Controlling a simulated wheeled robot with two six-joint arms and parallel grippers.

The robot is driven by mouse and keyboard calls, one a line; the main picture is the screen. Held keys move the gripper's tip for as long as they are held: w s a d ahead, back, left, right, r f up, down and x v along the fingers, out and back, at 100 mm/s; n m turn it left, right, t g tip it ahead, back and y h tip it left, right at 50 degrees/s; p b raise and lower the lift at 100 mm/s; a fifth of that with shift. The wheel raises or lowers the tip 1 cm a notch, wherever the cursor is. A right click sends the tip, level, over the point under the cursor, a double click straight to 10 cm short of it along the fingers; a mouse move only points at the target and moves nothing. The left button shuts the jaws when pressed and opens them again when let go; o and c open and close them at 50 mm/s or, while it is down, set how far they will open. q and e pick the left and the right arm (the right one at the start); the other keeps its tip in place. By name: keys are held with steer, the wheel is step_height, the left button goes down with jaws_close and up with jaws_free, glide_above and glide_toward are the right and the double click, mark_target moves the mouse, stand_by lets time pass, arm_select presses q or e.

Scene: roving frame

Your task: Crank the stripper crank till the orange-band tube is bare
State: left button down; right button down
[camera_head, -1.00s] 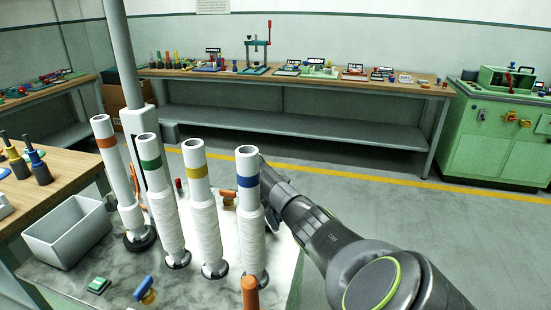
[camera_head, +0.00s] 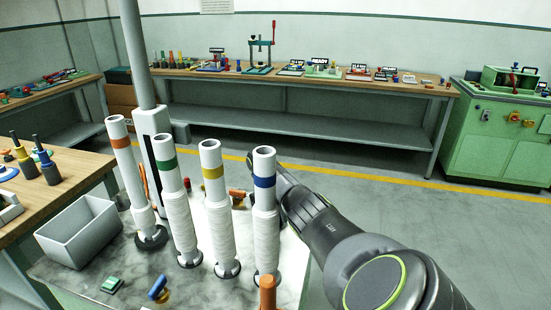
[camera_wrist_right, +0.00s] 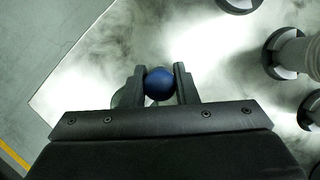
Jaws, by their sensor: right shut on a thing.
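The orange-band tube (camera_head: 120,150) stands at the far left of a row of tubes on the marble-topped table. Its upper part is bare white, and a thicker white sleeve (camera_head: 146,220) shows low down near its dark base. My right gripper (camera_wrist_right: 158,72) is shut on a blue ball knob (camera_wrist_right: 159,84), held between its two fingers in the right wrist view. I cannot see from here what the knob joins to. In the head view my right arm (camera_head: 330,235) reaches behind the blue-band tube (camera_head: 264,210), which hides the fingers. My left gripper is not in view.
The green-band tube (camera_head: 167,180) and yellow-band tube (camera_head: 213,190) stand between, both wrapped low down. A grey bin (camera_head: 75,235) sits at left. An orange-topped post (camera_head: 267,292) and a blue knob (camera_head: 158,288) are at the front. The floor at right is clear.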

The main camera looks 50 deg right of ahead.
steer(key=shift+w, duration=0.1)
steer(key=c, duration=1.1)
jaws_free()
steer(key=shift+r, duration=0.1)
steer(key=shift+r+p, duration=0.35)
steer(key=shift+r, duration=0.2)
step_height(320, 180, up, 9)
steer(key=p, duration=0.8)
steer(key=shift+f, duration=0.1)
